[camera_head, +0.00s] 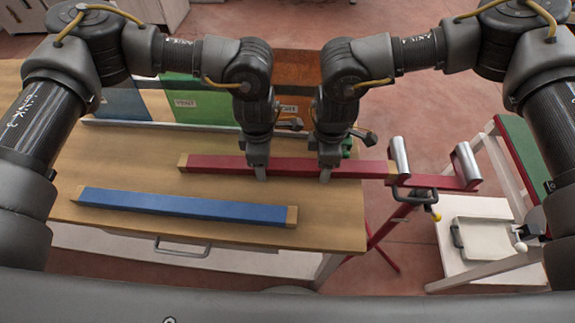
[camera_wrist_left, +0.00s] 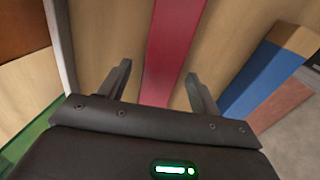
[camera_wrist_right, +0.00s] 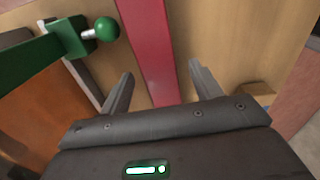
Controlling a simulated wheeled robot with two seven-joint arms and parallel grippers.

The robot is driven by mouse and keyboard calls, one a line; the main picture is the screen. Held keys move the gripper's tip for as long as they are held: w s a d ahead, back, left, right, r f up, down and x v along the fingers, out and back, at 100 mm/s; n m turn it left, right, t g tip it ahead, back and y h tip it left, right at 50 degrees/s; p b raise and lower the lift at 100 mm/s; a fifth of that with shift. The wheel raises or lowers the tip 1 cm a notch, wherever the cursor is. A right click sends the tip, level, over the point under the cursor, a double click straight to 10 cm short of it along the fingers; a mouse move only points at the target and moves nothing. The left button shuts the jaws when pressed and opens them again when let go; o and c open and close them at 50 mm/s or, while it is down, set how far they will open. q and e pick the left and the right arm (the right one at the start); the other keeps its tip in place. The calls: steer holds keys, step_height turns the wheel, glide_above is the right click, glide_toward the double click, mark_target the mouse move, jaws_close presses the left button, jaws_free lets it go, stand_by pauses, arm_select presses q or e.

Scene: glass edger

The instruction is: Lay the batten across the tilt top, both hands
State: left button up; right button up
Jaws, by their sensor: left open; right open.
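A long red batten (camera_head: 220,163) with bare wooden ends lies along the wooden table, its right end close to a metal roller. My left gripper (camera_head: 261,176) is open over its middle; in the left wrist view the fingers stand on either side of the red batten (camera_wrist_left: 175,45). My right gripper (camera_head: 326,176) is open over it further right; in the right wrist view its fingers also straddle the red batten (camera_wrist_right: 150,50). Neither is closed on it. A blue batten (camera_head: 185,205) with wooden ends lies nearer the front edge. I cannot tell for sure which piece is the tilt top.
A red stand with two metal rollers (camera_head: 466,165) is beside the table's right edge. Further right are a green-topped frame (camera_head: 522,158) and a white tray (camera_head: 490,238). Coloured panels (camera_head: 205,100) stand behind; a green clamp (camera_wrist_right: 85,35) with a round knob sits near my right gripper.

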arm_select(q)
steer(key=shift+f, duration=0.35)
arm_select(e)
steer(key=shift+f, duration=0.35)
arm_select(q)
steer(key=c, duration=1.4)
arm_select(e)
steer(key=c, duration=1.4)
